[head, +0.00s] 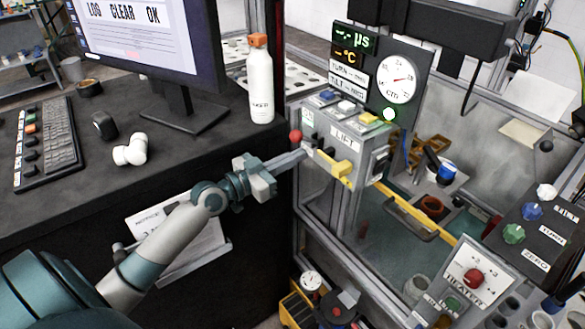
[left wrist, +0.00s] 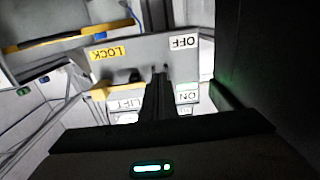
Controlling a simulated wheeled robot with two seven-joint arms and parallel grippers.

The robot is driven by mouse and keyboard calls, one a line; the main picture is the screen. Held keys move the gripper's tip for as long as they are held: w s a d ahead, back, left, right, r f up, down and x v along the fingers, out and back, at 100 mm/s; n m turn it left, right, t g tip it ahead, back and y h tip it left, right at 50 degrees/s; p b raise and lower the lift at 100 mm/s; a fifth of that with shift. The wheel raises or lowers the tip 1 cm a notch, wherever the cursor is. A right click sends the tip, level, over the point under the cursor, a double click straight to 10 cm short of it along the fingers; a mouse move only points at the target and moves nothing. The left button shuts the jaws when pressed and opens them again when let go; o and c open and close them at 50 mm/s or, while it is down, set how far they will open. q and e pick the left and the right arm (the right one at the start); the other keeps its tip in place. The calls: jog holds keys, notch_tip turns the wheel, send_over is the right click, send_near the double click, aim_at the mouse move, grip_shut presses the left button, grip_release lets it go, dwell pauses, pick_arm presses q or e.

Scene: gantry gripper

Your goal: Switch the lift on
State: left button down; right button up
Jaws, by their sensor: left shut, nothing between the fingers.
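The lift control box (head: 362,160) stands on the frame right of the desk, with a white LIFT label (head: 345,138). A small ON label (head: 307,120) is at the left of its face. In the left wrist view the panel is upside down, with an OFF label (left wrist: 184,42), an ON label (left wrist: 188,96) and a yellow LOCK label (left wrist: 108,53). A yellow handle (head: 341,170) sticks out from the box. My left gripper (head: 303,154) is shut and empty, its fingertips at the left part of the panel between ON and OFF. The fingers hide the switch, so its position is unclear.
A red ball knob (head: 295,136) sits close above my left fingers. A white bottle (head: 260,80) and monitor (head: 150,45) stand on the desk. A dial gauge (head: 397,80) rises behind the box. The HEATER panel (head: 470,279) is at lower right.

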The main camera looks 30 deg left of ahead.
pick_arm(q)
jog(key=shift+s+a+f+b, duration=0.2)
jog(key=shift+s+f+b, duration=0.15)
jog(key=shift+s+b, duration=0.15)
jog(key=shift+s+a+f+b, duration=0.2)
jog(key=shift+s+f+b, duration=0.15)
jog(key=shift+s+b, duration=0.1)
jog(key=b+v, duration=0.3)
jog(key=v, duration=0.4)
jog(key=shift+f, duration=0.1)
dwell(0.8)
